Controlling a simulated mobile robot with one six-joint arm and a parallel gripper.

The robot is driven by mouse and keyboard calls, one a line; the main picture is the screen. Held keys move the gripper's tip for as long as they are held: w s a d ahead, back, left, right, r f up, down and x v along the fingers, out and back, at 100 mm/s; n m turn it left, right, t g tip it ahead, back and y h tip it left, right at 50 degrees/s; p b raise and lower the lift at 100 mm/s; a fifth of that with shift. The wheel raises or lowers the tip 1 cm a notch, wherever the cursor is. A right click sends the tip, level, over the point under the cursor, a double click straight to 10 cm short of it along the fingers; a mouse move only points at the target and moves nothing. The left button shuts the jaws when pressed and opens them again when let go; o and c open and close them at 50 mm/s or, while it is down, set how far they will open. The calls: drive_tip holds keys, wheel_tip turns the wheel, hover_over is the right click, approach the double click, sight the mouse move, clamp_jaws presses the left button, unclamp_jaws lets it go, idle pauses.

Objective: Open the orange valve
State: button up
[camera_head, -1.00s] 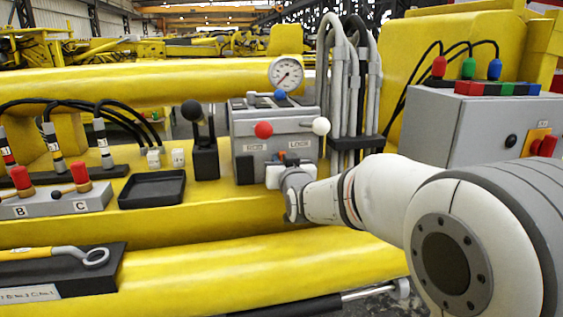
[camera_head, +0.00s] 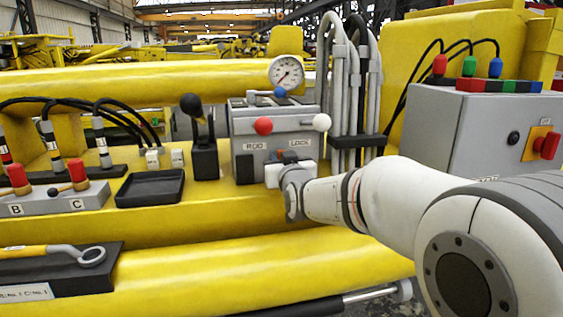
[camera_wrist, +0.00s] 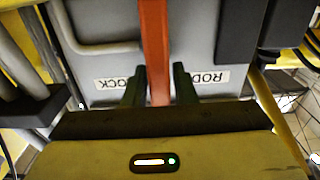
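The orange valve handle (camera_wrist: 155,40) shows in the wrist view as a long orange-red bar running down the middle of a grey panel, between the labels ROD and LOCK. My gripper (camera_wrist: 160,82) has its two dark fingers on either side of this bar. The left finger looks close to it. A thin gap seems to show at the right finger, so I cannot tell whether they clamp it. In the head view my gripper (camera_head: 279,174) is at the front of the grey valve block (camera_head: 272,122), below the labels. The handle is mostly hidden there.
A red knob (camera_head: 263,126) and a white knob (camera_head: 321,122) stick out above my gripper. A pressure gauge (camera_head: 286,73) and grey hoses (camera_head: 340,85) stand behind. A black tray (camera_head: 150,188) lies left. A grey control box (camera_head: 440,125) stands right.

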drive_tip(key=o, duration=0.3)
drive_tip(key=b+v, duration=0.3)
drive_tip(key=v, duration=0.5)
drive_tip(key=shift+w, duration=0.1)
